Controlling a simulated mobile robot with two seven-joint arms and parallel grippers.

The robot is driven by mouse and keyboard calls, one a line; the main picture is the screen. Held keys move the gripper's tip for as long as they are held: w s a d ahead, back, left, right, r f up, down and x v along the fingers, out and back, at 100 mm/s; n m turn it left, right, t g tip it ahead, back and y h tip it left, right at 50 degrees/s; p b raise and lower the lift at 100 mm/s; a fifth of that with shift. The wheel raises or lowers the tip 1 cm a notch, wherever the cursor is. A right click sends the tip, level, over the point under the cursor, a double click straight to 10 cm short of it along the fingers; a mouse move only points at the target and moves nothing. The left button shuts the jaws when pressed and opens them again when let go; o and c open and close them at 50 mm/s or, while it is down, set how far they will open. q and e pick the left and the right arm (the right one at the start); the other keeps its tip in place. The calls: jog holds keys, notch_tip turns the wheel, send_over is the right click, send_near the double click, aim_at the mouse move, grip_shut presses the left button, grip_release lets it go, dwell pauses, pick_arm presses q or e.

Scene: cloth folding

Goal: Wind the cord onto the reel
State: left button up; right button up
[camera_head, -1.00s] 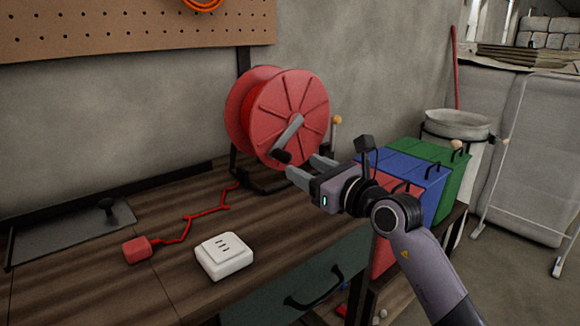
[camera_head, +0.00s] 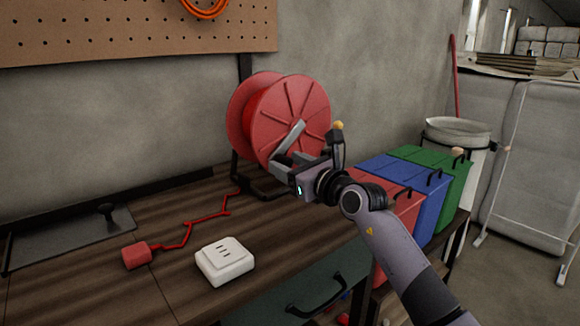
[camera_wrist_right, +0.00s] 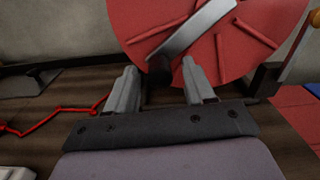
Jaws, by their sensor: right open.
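The red reel (camera_head: 292,112) stands on its dark frame at the back of the workbench. Its grey crank arm (camera_head: 291,137) slants across the front face, with a dark handle at the low end; the handle (camera_wrist_right: 160,72) shows in the right wrist view. The red cord (camera_head: 200,218) lies in a zigzag on the bench from the reel's base to a red plug block (camera_head: 136,255). My right gripper (camera_head: 279,166) is open, its fingers pointing at the crank handle. In the wrist view the handle lies beyond and between the fingertips (camera_wrist_right: 160,80). My left gripper is not in view.
A white socket block (camera_head: 225,261) sits on the bench front. Red, blue and green bins (camera_head: 425,185) stand to the right of the bench. A pegboard (camera_head: 130,28) with an orange coil hangs on the wall. The bench between cord and reel is clear.

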grip_shut()
jog(key=shift+f, duration=0.1)
